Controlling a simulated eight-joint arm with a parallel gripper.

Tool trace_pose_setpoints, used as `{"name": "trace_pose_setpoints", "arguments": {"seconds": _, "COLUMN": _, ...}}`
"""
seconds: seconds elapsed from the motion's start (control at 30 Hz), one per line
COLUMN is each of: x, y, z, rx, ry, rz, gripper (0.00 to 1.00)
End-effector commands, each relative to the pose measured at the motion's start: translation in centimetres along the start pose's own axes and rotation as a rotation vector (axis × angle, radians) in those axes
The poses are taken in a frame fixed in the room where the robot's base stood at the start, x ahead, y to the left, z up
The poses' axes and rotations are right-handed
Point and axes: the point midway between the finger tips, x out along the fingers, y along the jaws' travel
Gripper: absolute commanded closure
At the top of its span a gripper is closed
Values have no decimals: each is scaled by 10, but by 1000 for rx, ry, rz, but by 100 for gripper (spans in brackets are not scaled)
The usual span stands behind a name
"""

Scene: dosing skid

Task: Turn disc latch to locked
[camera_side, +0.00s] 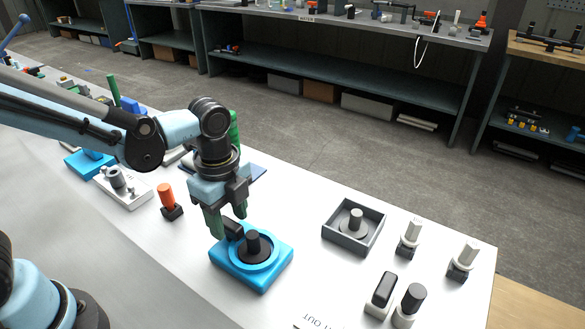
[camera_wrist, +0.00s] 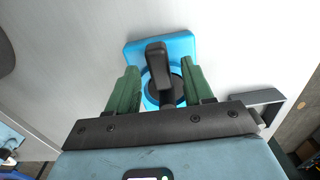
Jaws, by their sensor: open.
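The thing I take as the disc latch is a blue square base (camera_side: 234,276) with a round blue ring and a dark disc in it. My gripper (camera_side: 228,216) points down over that side, open, with green fingers on either side of the grip. In the wrist view, the black grip (camera_wrist: 156,56) shows between the open fingers of my gripper (camera_wrist: 160,76), with gaps beside it. Lock markings cannot be made out.
A grey square tray (camera_side: 328,237) with a knobbed disc lies to the right. Several upright knobs and switches, such as a black-topped one (camera_side: 412,298), stand near the right edge. An orange-handled switch (camera_side: 167,197) stands left of my gripper.

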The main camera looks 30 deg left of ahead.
Motion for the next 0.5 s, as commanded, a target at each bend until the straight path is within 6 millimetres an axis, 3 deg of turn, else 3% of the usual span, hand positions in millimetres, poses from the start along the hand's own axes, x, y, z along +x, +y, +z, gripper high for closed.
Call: {"name": "trace_pose_setpoints", "arguments": {"seconds": 0.5, "x": -74, "y": 0, "z": 0, "rx": 0, "ry": 0, "rz": 0, "gripper": 49}}
